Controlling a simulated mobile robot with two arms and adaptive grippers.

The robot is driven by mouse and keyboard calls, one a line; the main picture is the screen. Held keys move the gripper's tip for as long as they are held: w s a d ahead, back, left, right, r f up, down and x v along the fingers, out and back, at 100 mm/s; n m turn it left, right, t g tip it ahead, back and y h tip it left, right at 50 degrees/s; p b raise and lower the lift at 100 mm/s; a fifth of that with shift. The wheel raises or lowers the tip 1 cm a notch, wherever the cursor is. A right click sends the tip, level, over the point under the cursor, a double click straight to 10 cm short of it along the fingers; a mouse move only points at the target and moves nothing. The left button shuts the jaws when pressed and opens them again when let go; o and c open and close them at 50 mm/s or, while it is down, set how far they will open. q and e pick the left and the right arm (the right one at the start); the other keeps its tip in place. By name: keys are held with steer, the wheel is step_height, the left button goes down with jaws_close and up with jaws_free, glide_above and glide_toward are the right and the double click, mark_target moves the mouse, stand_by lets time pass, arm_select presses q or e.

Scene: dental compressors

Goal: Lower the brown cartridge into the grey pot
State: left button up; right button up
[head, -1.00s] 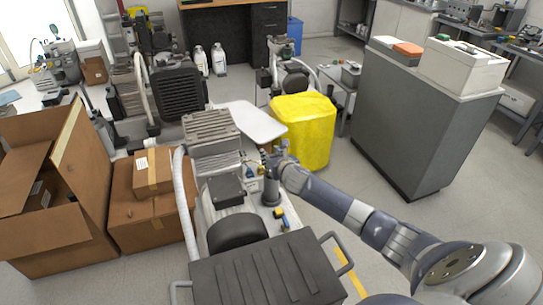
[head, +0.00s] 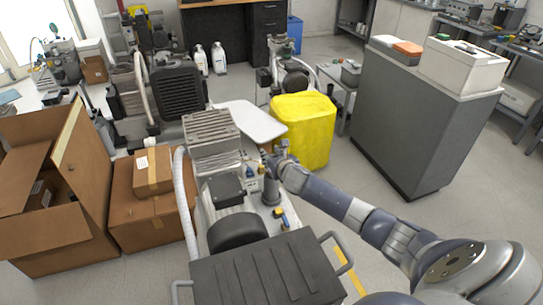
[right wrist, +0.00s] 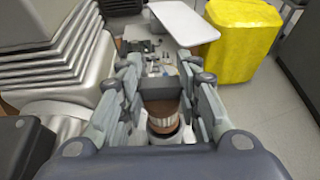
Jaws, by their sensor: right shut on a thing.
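My right gripper (head: 272,157) is above the grey pot (head: 271,191), which stands upright on the compressor's white deck. In the right wrist view the fingers (right wrist: 163,103) are closed around the brown cartridge (right wrist: 163,116), which has a paler ribbed band. A pale round rim shows just under the cartridge in that view. I cannot tell how far the cartridge is inside the pot, as the fingers and wrist hide much of it. My left gripper is not in view.
The ribbed compressor head (head: 211,135) stands close to the left of the gripper. A yellow covered bin (head: 303,130) and a white tabletop (head: 250,121) are behind it. A grey cabinet (head: 415,125) stands to the right, with open floor before it.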

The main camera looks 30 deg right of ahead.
stand_by(0.6)
steer(key=shift+f, duration=0.2)
stand_by(0.4)
steer(key=shift+f+b, duration=1.9)
steer(key=shift+f, duration=1)
steer(key=o, duration=1.1)
steer(key=shift+o, duration=0.2)
